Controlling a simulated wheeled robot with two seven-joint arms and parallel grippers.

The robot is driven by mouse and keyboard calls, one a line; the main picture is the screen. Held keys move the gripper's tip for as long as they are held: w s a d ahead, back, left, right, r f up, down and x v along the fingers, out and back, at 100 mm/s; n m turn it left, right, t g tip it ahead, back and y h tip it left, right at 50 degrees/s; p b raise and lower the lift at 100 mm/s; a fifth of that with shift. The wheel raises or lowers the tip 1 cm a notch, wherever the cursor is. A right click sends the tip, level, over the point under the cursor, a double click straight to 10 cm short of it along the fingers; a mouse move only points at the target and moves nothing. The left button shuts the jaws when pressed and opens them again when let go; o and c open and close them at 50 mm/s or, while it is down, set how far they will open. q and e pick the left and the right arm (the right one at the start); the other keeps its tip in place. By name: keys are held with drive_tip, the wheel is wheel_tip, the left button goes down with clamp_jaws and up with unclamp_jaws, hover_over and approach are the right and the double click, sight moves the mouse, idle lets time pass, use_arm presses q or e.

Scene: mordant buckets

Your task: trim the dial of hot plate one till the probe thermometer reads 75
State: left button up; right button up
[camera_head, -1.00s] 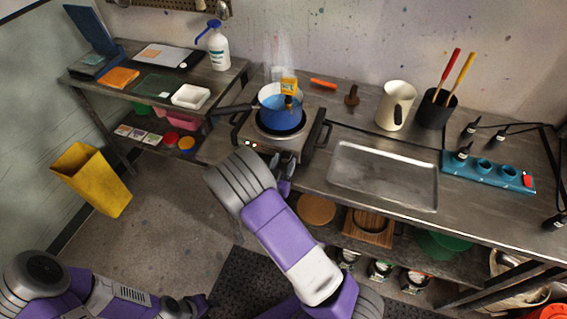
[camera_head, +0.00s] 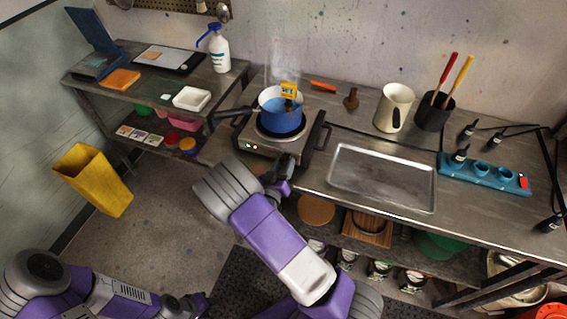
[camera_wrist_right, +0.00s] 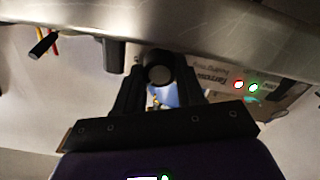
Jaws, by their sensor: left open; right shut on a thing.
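Hot plate one (camera_head: 262,146) stands on the steel bench with a blue pot (camera_head: 279,121) on its burner. My right gripper (camera_head: 280,178) is at the hot plate's front right. In the right wrist view its fingers (camera_wrist_right: 158,92) are shut on the round dark dial (camera_wrist_right: 158,73). A red and a green light glow on the hot plate's front panel (camera_wrist_right: 270,90) beside it. My left gripper (camera_head: 198,304) is open and empty, low over the floor.
A metal tray (camera_head: 383,177) lies right of the hot plate. A yellow bin (camera_head: 95,182) stands on the floor.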

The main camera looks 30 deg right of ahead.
drive_tip(key=shift+n+p, duration=0.55)
drive_tip(key=shift+n, duration=0.95)
drive_tip(key=shift+f, duration=0.1)
drive_tip(key=o, duration=1)
drive_tip(key=shift+o, duration=0.2)
drive_tip(key=v, duration=0.7)
drive_tip(key=shift+s+a, duration=0.2)
drive_tip(key=shift+s, duration=0.05)
